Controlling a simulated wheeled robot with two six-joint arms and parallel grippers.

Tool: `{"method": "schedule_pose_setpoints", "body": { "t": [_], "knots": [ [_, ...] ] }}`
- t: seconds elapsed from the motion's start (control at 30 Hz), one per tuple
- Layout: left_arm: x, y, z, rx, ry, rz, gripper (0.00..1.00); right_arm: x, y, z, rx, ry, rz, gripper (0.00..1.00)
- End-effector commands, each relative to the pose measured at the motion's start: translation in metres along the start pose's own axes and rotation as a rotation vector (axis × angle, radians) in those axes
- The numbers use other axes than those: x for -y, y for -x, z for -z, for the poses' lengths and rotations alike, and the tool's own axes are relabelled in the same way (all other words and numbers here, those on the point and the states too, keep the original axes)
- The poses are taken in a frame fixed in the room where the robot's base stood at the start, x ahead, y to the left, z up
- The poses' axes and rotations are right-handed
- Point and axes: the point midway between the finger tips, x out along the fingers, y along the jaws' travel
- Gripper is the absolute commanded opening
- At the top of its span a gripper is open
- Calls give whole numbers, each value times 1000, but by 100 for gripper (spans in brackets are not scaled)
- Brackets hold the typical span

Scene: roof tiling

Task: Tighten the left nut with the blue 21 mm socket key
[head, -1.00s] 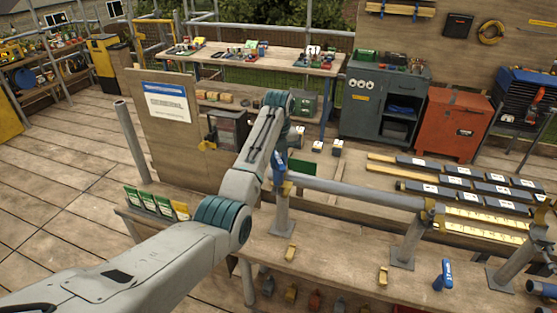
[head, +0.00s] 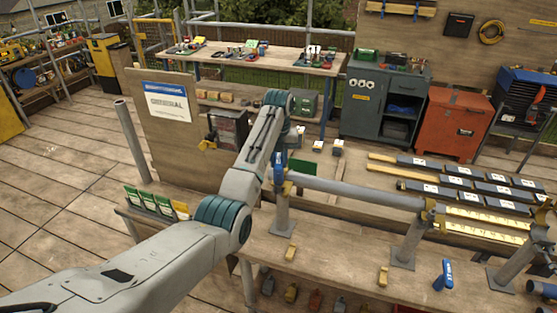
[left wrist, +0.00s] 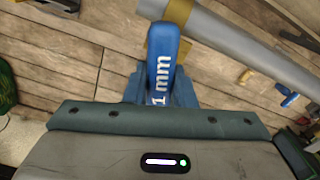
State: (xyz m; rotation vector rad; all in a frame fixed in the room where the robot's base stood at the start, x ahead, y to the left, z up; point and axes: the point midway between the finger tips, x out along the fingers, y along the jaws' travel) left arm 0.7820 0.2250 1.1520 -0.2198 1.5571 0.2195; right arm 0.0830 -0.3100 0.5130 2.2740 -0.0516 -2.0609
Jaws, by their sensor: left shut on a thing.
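The blue socket key (head: 278,174) is at the left end of the grey horizontal tube (head: 350,193), beside the yellow coupler (head: 286,188) there. My left gripper (left wrist: 168,92) is shut on the key. In the left wrist view the blue handle (left wrist: 163,58) shows the end of a "1 mm" label; its first digit is hidden. The gold coupler (left wrist: 179,12) and the tube (left wrist: 235,45) lie just beyond the handle. The left nut itself is hidden, so I cannot tell how the socket sits on it. My right gripper is not in view.
Another blue key (head: 444,275) stands on the bench right of the middle post (head: 404,245). Small yellow pieces (head: 383,276) lie on the bench front. Dark tiles (head: 470,185) lie behind the tube. A wooden board with a sign (head: 167,105) stands at the back left.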

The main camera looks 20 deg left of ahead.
Motion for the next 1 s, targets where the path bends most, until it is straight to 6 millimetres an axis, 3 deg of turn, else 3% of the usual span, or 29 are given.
{"method": "schedule_pose_setpoints", "body": {
  "t": [1.0],
  "knots": [
    [0,61,-3,15,-1,3,0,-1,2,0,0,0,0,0]
  ]
}}
